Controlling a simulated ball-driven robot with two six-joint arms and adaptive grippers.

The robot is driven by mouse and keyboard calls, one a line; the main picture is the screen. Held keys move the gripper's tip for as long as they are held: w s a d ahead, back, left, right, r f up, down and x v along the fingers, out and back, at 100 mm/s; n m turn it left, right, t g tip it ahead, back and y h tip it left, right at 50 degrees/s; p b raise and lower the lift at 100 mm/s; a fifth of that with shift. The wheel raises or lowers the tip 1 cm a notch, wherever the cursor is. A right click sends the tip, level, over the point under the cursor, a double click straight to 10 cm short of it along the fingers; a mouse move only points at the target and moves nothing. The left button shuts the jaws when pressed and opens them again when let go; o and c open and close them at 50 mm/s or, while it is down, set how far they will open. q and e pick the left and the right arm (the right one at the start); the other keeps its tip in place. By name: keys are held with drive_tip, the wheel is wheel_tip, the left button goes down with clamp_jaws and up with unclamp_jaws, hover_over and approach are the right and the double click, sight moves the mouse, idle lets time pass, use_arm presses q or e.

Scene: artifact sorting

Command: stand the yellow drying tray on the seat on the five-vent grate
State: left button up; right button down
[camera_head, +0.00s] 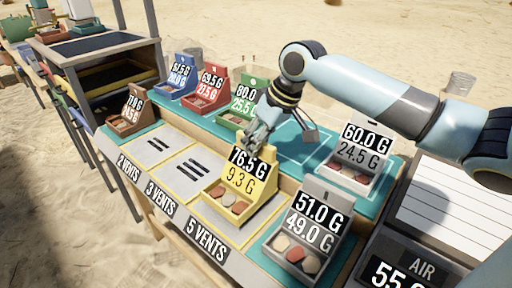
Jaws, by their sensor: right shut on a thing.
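The yellow drying tray (240,190) stands upright, its tall back plate reading 76.5 G and 9.3 G, with several small brown and pale pieces in its front. My right gripper (256,138) is shut on the top of its back plate. The tray is over the seat with the five-vent grate (210,217), above the 5 VENTS label (206,240). It hides most of that seat, including the vents. I cannot tell whether its base touches the grate. My left gripper is not in view.
The three-vent grate (187,172) and two-vent grate (152,149) are bare on the left. A brown tray (131,117), blue, red and green trays (243,103) stand behind. Grey tray (304,238) is close right of the yellow one; a white tray (357,160) stands behind it.

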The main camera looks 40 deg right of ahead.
wheel_tip(320, 180, down, 2)
drive_tip(key=shift+f, duration=0.2)
drive_tip(key=c, duration=1.2)
unclamp_jaws()
drive_tip(key=shift+r, duration=0.1)
drive_tip(key=p+v, duration=0.2)
drive_tip(key=v, duration=1)
drive_tip(key=shift+a, duration=0.15)
